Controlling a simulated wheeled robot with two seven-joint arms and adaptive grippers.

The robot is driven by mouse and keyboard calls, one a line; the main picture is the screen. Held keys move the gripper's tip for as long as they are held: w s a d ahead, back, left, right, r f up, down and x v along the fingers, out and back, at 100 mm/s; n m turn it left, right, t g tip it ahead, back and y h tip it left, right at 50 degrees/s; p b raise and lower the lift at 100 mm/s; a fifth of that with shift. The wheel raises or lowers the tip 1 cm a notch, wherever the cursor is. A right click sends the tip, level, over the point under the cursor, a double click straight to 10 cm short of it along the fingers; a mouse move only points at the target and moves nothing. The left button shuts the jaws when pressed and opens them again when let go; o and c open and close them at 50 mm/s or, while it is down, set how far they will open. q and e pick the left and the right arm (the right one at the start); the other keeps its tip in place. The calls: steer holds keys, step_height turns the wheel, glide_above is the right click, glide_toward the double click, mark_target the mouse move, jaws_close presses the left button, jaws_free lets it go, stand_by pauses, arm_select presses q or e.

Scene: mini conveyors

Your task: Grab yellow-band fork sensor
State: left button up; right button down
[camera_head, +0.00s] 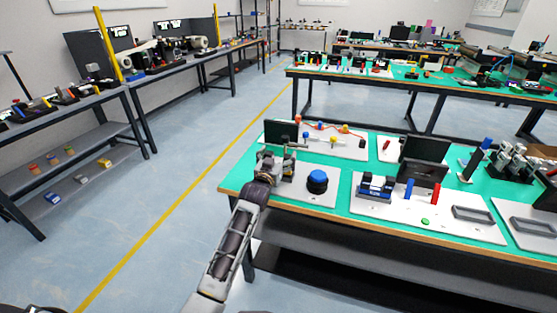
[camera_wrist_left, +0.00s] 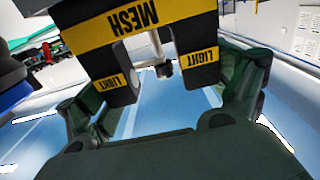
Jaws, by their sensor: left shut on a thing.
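The yellow-band fork sensor (camera_wrist_left: 143,25) fills the top of the left wrist view. It is a dark two-pronged body with a yellow band reading MESH and yellow LIGHT labels on both prongs. My left gripper (camera_head: 272,166) is shut on it, with green-grey fingers on either side of the prongs in the wrist view. In the head view the gripper is over the left end of the green table (camera_head: 352,206). The sensor is too small and cluttered to make out there. My right gripper is not in view.
A blue round button (camera_head: 317,180) on a light plate is just right of the gripper. A dark screen (camera_head: 281,132) stands behind it. A light board (camera_head: 440,222) with blue and red parts and a dark tray (camera_head: 473,214) lies to the right.

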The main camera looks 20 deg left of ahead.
arm_select(q)
step_height(320, 180, up, 9)
steer(key=p, duration=0.1)
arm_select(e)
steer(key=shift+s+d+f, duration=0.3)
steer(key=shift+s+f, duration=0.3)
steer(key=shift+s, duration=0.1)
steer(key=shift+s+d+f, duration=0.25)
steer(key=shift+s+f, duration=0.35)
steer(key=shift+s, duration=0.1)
arm_select(q)
steer(key=shift+f, duration=0.1)
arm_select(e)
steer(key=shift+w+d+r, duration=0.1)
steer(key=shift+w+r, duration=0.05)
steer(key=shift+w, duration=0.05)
